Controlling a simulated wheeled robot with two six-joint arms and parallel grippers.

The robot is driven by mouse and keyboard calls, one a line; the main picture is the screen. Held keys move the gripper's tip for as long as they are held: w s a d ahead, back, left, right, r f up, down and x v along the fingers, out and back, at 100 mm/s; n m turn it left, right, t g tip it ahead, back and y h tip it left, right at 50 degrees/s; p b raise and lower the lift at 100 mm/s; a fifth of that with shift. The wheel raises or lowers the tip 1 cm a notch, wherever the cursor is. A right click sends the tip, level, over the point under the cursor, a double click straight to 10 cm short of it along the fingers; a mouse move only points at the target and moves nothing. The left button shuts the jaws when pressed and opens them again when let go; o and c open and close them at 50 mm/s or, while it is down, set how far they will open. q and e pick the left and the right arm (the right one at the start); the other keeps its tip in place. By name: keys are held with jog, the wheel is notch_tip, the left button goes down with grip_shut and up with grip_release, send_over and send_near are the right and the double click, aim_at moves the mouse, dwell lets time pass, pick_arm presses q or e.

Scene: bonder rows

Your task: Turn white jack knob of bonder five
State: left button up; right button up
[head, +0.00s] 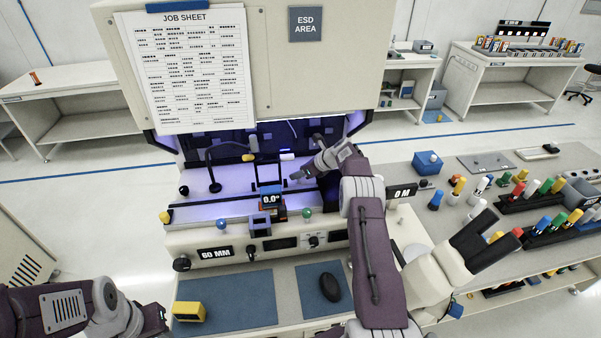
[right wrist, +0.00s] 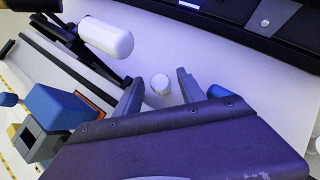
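A small white knob (right wrist: 160,84) stands on the pale lit bed of the bonder (head: 284,241), between the fingertips of my right gripper (right wrist: 161,77), with a gap on each side. My right gripper (head: 297,177) is open and reaches into the lit bay. A larger white cylindrical handle (right wrist: 105,38) on a black lever is up and left of the fingers; it also shows in the head view (head: 287,157). The small knob is not clear in the head view. My left gripper (head: 158,317) is low at the left, its fingers too unclear to read.
The hood with a job sheet (head: 190,70) hangs over the bay. A display (head: 271,199), a blue knob (head: 222,224) and a green knob (head: 306,212) line the front. A yellow block (head: 188,311) and black mouse (head: 330,287) lie on mats. Coloured bottles crowd the right bench.

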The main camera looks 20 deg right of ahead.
dwell(0.3)
jog(key=b+v, duration=0.3)
jog(key=v, duration=0.6)
